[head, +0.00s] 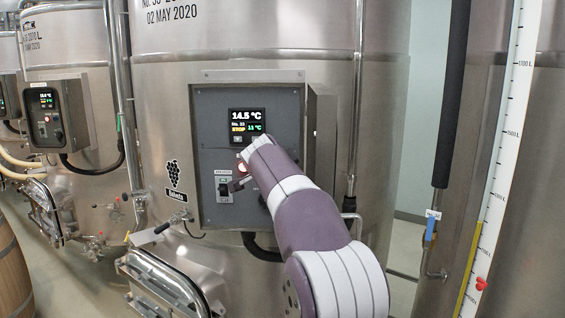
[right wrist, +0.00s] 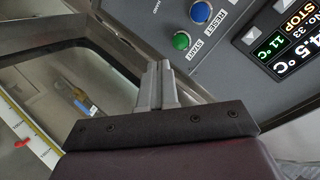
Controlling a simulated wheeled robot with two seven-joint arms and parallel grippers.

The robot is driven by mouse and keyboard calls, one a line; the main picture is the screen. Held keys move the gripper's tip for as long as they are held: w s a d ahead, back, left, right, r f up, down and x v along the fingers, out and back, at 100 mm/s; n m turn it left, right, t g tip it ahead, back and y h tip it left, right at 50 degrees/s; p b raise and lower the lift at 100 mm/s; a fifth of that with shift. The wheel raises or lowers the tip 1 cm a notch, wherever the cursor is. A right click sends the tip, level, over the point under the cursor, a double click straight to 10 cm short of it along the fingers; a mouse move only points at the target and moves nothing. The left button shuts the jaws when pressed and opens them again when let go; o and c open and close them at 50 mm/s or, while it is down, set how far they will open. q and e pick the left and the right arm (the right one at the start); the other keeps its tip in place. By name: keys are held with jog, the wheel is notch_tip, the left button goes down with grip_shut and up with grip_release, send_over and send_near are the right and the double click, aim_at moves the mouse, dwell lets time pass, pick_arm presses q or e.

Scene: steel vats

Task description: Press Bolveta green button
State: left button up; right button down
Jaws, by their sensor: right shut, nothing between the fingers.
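A vat (head: 165,85) in the middle of the head view carries a grape decal with a small label (head: 175,194) that seems to read Bolveta. Its grey control panel (head: 212,120) is partly covered by my right arm. In the right wrist view, the green button (right wrist: 181,41) marked START sits on the panel, below a blue button (right wrist: 201,12) marked RESET. My right gripper (right wrist: 157,66) is shut and empty, its fingertips below and left of the green button in that picture. The green button is hidden in the head view. My left gripper is out of view.
The panel display (head: 247,122) reads 14.5 °C and STOP. A switch (head: 224,188) sits at the panel's lower left. A second vat with its own control box (head: 55,115) stands to the left. A hatch (head: 165,285) protrudes at the bottom. A level gauge (head: 500,150) stands right.

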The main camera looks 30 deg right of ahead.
jog(key=a+f+n+y, duration=0.1)
jog(key=s+a+f+n+g, duration=0.1)
jog(key=shift+s+n+y, duration=0.25)
jog(key=shift+n+y, duration=0.15)
jog(key=w+d+p, duration=0.4)
jog(key=w+d, duration=0.1)
jog(key=w, duration=0.2)
jog(key=shift+w, duration=0.1)
dwell(2.0)
